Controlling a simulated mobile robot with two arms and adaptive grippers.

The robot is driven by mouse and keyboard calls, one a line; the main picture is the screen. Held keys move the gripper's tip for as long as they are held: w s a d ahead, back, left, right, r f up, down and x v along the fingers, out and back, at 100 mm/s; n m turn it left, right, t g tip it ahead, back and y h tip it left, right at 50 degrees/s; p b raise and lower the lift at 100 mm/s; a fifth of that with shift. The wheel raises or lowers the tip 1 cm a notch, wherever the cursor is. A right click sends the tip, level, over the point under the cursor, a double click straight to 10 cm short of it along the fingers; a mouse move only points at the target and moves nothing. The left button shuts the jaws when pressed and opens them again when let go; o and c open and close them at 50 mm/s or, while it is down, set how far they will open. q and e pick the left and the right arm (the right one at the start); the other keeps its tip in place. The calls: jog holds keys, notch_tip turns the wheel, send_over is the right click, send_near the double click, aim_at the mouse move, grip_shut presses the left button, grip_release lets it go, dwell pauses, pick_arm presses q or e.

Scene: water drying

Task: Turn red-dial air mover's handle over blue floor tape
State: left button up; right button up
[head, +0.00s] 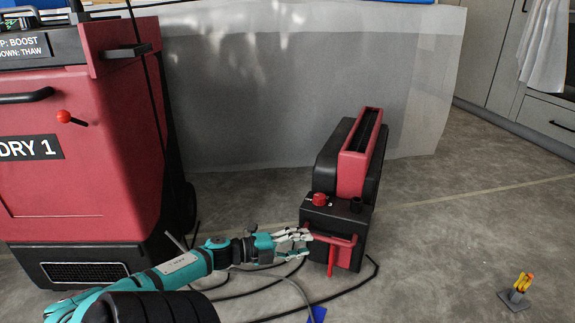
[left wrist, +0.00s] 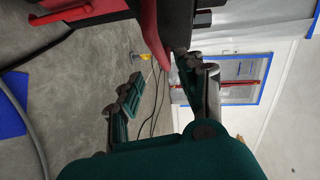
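The air mover (head: 355,168), red and black, stands upright on the floor right of centre in the head view. Its red dial (head: 320,199) is on top of the front housing. Its red handle (head: 343,240) is a bar across the front. My left gripper (head: 304,240) is at the handle's left end. In the left wrist view its two green fingers (left wrist: 158,88) are spread apart, with red and black parts of the machine near their tips; contact is unclear. Blue floor tape (head: 317,314) shows at the bottom edge, partly cut off, and in the left wrist view (left wrist: 10,115). My right gripper is out of view.
A large red dryer (head: 110,190) stands at the left. Dark cables (head: 350,287) and a grey hose lie on the floor around the air mover. A small yellow item on a grey base (head: 517,291) is at the lower right. A translucent sheet (head: 250,110) hangs behind.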

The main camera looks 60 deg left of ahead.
pick_arm(q)
jog(key=shift+v, duration=2.2)
